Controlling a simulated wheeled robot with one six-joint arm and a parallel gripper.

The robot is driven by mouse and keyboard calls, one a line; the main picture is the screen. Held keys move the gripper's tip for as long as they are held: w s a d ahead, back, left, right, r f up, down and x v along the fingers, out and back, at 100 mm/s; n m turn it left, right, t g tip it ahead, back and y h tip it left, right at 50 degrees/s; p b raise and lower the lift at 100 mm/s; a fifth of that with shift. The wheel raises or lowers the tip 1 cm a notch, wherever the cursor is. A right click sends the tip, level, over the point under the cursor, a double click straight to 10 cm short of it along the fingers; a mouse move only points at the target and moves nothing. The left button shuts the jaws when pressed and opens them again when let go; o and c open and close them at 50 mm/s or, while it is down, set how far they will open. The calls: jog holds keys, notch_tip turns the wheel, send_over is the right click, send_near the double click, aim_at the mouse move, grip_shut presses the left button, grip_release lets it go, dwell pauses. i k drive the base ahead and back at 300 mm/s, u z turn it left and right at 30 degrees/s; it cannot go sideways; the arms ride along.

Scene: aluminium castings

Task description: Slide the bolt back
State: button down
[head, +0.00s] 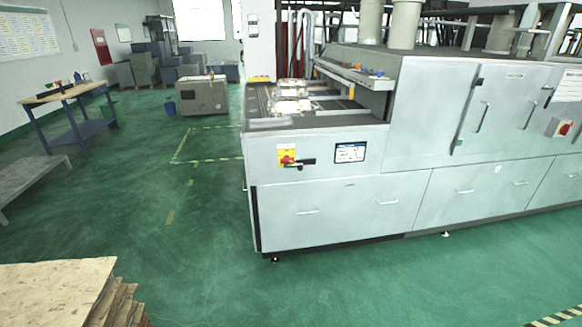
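A large grey machine (340,208) stands in the middle and right of the head view. I cannot surely make out the bolt at this distance. A small black fitting (304,163) sits on the machine's front panel, right beside a red knob on a yellow plate (287,158). Tall doors on the right part carry a vertical handle (481,117) and a second vertical handle (529,115). A small dark fitting (549,94) shows near the right door's upper edge. The doors look shut. My gripper is not in view.
Stacked brown boards (60,290) fill the lower left corner. A workbench (73,97) and a low grey bench (30,178) stand at the left. A grey cabinet (203,97) stands farther back. Green floor (190,250) is clear before the machine.

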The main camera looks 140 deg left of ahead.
aim_at(299, 166)
jog(key=u, duration=4.95)
jog(key=i, duration=0.95)
jog(key=u, duration=0.45)
jog(key=i, duration=1.5)
jog(key=z, duration=0.1)
